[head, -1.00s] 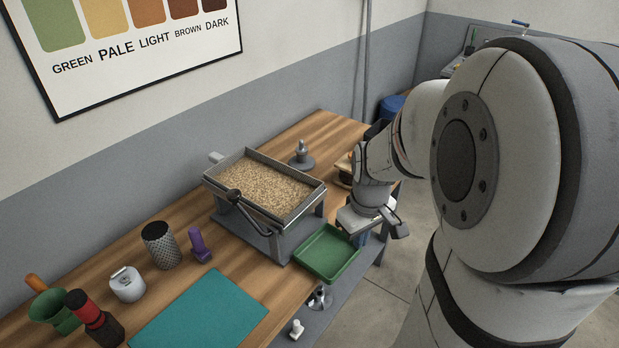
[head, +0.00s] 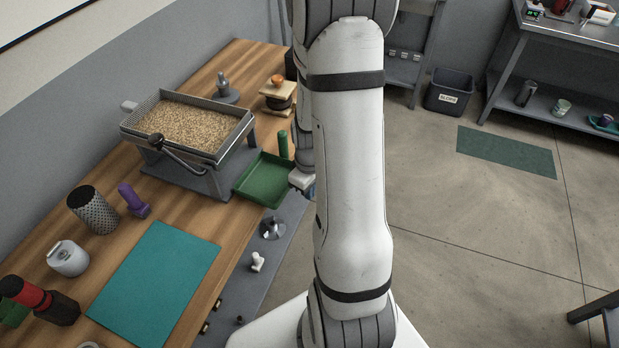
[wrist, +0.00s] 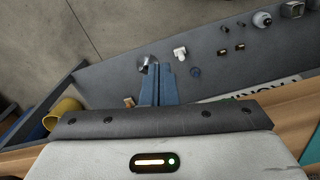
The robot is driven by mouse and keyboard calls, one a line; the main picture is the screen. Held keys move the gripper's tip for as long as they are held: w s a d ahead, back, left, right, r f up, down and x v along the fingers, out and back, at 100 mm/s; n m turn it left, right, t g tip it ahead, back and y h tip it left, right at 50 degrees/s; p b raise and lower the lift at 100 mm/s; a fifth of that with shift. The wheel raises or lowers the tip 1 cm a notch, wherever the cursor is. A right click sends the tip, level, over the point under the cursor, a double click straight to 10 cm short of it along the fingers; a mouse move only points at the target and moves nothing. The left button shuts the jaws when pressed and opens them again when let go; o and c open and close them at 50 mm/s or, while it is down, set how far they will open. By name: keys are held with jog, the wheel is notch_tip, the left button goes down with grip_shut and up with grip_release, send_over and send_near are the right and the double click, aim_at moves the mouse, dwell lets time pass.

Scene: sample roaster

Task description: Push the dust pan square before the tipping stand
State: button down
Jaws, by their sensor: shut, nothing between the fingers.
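The green dust pan (head: 258,182) lies at the front edge of the wooden bench, just right of the tipping stand (head: 210,182). A green upright handle (head: 283,145) shows at its far side. Whether pan and stand touch is unclear. The stand holds a mesh-sided tray of beans (head: 190,125) with a dark lever in front. My gripper (head: 309,191) is by the pan's right side, at the bench's front edge, partly hidden behind my arm. In the wrist view its blue fingers (wrist: 158,85) are shut and empty, pointing over the lower shelf. The pan does not show there.
A teal mat (head: 155,280), purple-handled tool (head: 133,200) and perforated cylinder (head: 93,210) are left on the bench (head: 195,215). A metal weight (head: 223,90) and wooden stand (head: 278,95) are behind. Small items lie on the grey lower shelf (wrist: 225,75).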

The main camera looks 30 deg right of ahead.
jog(key=w, duration=0.1)
jog(key=w+a, duration=0.1)
jog(key=w, duration=0.1)
jog(key=shift+w+a+r+p, duration=0.15)
jog(key=shift+w+a+p, duration=0.15)
jog(key=shift+p, duration=0.05)
jog(key=shift+w+a+r+b, duration=0.1)
jog(key=shift+w+a+b, duration=0.2)
jog(key=shift+w, duration=0.45)
jog(key=shift+s+d, duration=0.1)
